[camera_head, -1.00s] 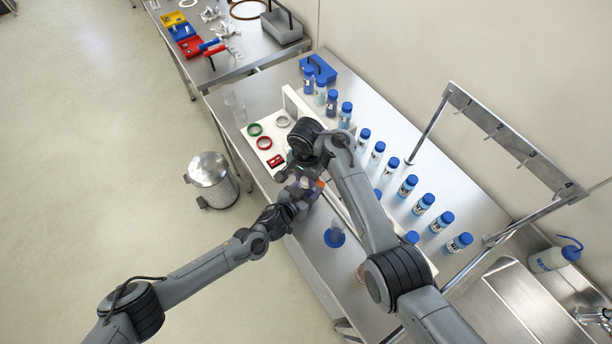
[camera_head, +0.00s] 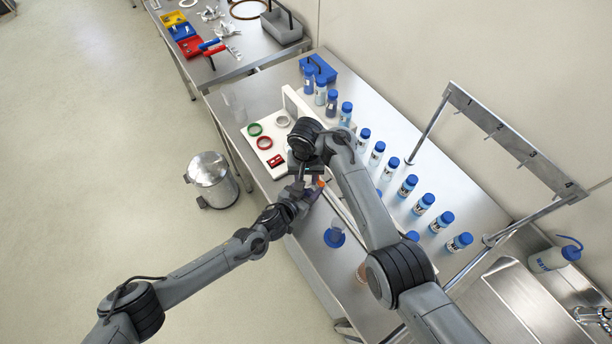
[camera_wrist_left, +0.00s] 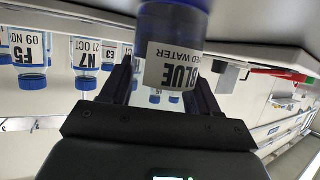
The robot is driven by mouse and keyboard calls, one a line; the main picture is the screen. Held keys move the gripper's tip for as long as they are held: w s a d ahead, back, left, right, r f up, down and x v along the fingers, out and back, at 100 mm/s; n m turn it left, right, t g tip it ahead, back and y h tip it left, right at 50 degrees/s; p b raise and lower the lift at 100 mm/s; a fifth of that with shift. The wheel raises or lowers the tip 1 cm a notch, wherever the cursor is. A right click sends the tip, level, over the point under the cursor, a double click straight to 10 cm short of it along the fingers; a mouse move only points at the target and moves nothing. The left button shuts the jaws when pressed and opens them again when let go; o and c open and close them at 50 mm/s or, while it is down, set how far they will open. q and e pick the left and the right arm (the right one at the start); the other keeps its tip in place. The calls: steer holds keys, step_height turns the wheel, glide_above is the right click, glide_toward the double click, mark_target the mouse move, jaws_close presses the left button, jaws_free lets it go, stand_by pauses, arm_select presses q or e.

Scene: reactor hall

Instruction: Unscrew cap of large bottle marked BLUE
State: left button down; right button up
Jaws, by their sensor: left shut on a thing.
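The large bottle marked BLUE (camera_wrist_left: 172,65) fills the top middle of the left wrist view, with a white label and dark blue contents. It appears upside down there, like the other bottles in that view. My left gripper (camera_wrist_left: 165,85) is shut on it, one finger on each side. In the head view my left gripper (camera_head: 296,192) is beside the table's left edge. My right gripper (camera_head: 307,172) is just above it, close against it. The bottle and its cap are hidden there by the grippers and arms; whether the right fingers are closed does not show.
Several smaller blue-capped bottles (camera_head: 408,186) stand in a row along the table (camera_head: 455,183). A blue round base (camera_head: 334,238) with a clear vessel stands near the front edge. A white board (camera_head: 263,130) holds rings. A metal bin (camera_head: 208,170) is on the floor.

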steer(key=o, duration=0.4)
steer(key=shift+c, duration=0.2)
